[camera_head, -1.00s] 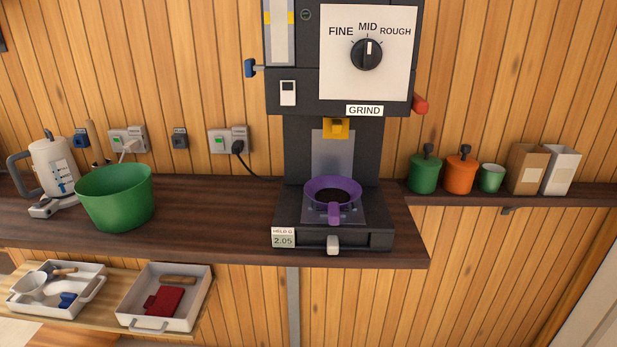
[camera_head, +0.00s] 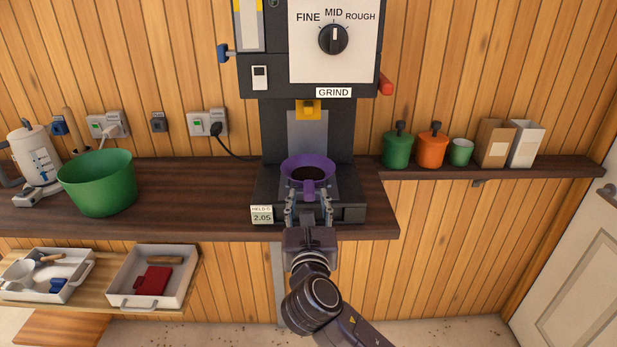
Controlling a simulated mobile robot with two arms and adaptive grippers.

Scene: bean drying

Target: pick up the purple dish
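The purple dish (camera_head: 322,163) stands on the base of the dark grinder, under the yellow spout. It holds dark grounds, and its short handle points toward me. My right gripper (camera_head: 309,197) reaches up from below, in front of the dish. Its two fingers are apart, one on each side of the handle. I cannot tell whether they touch it. My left gripper is not in view.
The grinder (camera_head: 247,132) rises behind the dish, and its base display (camera_head: 262,216) reads 2.05. A green bowl (camera_head: 98,188) stands left on the dark counter (camera_head: 200,215). White trays (camera_head: 182,290) sit lower left. Canisters (camera_head: 397,150) stand on the right shelf.

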